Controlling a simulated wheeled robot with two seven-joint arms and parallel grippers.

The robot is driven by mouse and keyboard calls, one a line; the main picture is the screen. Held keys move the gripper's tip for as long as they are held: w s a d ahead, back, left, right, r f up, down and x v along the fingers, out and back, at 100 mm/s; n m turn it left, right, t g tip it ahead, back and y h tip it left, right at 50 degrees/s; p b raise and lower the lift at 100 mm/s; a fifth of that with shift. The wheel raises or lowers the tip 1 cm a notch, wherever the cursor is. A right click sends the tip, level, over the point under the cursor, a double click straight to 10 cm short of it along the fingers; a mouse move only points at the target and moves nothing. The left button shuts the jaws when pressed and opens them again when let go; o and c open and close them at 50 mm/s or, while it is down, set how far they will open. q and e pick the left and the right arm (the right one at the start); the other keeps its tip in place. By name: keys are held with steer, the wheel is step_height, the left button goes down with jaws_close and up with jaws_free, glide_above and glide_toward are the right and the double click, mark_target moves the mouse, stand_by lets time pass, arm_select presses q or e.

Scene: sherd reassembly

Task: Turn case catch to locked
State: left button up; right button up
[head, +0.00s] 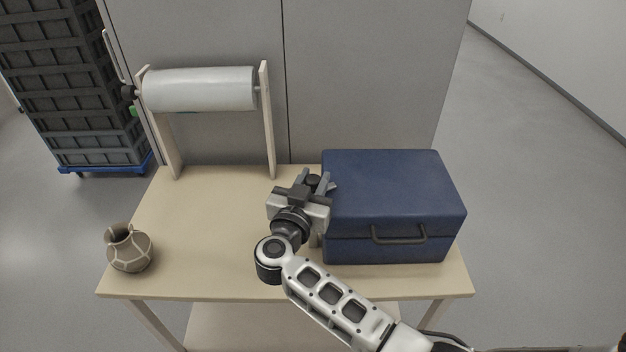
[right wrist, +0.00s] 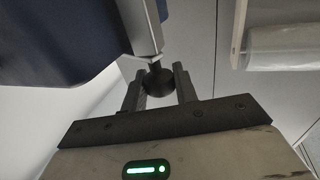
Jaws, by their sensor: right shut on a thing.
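The blue case (head: 395,190) stands closed on the right part of the table, with a dark handle on its front. It also fills the upper left of the right wrist view (right wrist: 60,35). The case catch (right wrist: 158,80) shows as a dark round knob beside a grey metal strip at the case's edge. My right gripper (head: 313,182) is at the left side of the case, its fingers on either side of the knob and shut on it. The fingers partly hide the catch in the head view. I cannot read whether the catch is locked. My left gripper is not in view.
A roll of pale wrap (head: 200,89) hangs on a wooden stand behind. Dark stacked crates (head: 75,90) stand beyond. The table's middle left is clear.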

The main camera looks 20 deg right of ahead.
steer(key=shift+m+g+h, duration=0.4)
steer(key=shift+h, duration=0.1)
steer(key=o, duration=1)
steer(key=shift+c, duration=0.2)
